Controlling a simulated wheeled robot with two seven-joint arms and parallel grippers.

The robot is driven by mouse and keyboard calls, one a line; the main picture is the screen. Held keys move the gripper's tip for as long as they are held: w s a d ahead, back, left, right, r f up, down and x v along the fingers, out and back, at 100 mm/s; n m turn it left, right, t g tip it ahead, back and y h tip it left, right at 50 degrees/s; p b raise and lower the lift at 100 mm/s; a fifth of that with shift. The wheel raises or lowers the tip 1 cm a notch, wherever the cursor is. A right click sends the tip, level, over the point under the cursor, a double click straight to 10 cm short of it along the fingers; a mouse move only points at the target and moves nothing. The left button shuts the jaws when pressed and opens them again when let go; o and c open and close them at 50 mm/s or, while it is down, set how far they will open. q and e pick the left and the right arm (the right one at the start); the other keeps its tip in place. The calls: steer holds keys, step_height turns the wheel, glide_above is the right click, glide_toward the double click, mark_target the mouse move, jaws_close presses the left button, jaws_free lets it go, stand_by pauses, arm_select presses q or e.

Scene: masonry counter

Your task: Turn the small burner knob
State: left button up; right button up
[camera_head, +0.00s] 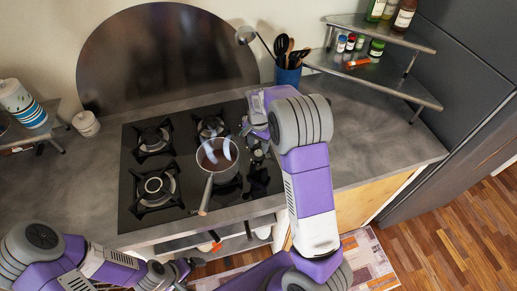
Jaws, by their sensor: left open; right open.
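The black gas cooktop (128,205) is set in the grey counter, with several burners. Its dark knobs (258,156) are at the right side, partly hidden by my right arm. I cannot tell which knob belongs to the small burner, nor whether any is turned. My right gripper (247,130) is open, low over the right side of the cooktop close to the knobs; whether it touches one is unclear. My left gripper (190,266) is open and empty at the bottom left, in front of the counter's front edge.
A saucepan (217,157) stands on the cooktop left of the knobs, its handle towards the front. A blue utensil holder (288,76) stands behind my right arm. A corner shelf (400,91) holds jars and bottles. The counter right of my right arm is clear.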

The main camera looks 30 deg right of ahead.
mark_target(258, 153)
steer(key=shift+r, duration=1.75)
